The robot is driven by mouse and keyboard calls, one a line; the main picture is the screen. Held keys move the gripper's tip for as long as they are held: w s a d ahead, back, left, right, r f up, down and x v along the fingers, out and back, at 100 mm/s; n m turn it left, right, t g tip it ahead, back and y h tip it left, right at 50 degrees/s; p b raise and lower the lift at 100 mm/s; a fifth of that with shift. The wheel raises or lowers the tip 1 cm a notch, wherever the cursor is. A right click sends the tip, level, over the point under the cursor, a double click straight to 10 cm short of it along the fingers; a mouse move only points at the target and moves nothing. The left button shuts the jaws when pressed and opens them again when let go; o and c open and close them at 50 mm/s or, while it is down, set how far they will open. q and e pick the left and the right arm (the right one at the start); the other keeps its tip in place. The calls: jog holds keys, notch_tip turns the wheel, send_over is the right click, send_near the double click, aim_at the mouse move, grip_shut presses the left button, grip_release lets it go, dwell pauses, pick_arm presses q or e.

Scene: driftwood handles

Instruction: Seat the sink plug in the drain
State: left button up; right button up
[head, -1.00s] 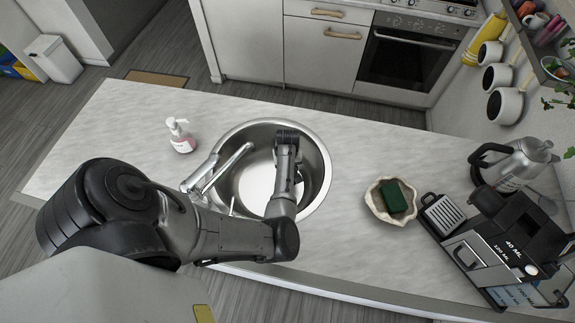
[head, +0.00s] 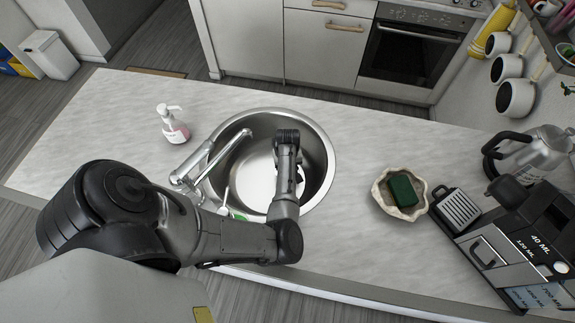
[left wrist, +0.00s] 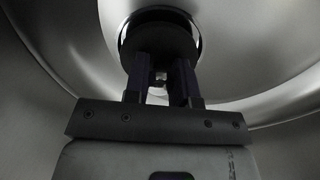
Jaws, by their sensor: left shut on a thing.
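The sink plug (left wrist: 158,38) is a dark round disc in the left wrist view. My left gripper (left wrist: 160,85) is shut on it. The drain (left wrist: 124,28) shows as a bright metal rim with a dark gap around the plug. The plug overlaps the drain opening, but I cannot tell whether it is down in it or just above. In the head view my left arm reaches down into the round steel sink (head: 322,150), and its wrist hides the plug and drain. My right gripper is in neither view.
A tap (head: 195,160) arches over the sink's left side. A green item (head: 237,214) and a thin white stick stand at the sink's near left rim. A soap bottle (head: 172,124) is to the left. A shell dish (head: 384,198) with a green sponge (head: 403,190) is to the right.

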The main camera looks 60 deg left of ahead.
pick_arm(q)
jog(key=shift+f, duration=0.15)
jog(key=shift+f, duration=0.55)
jog(key=o, duration=1)
jog(key=shift+r, duration=0.1)
notch_tip(320, 180, up, 14)
jog(key=p, duration=0.1)
jog(key=shift+p, duration=0.4)
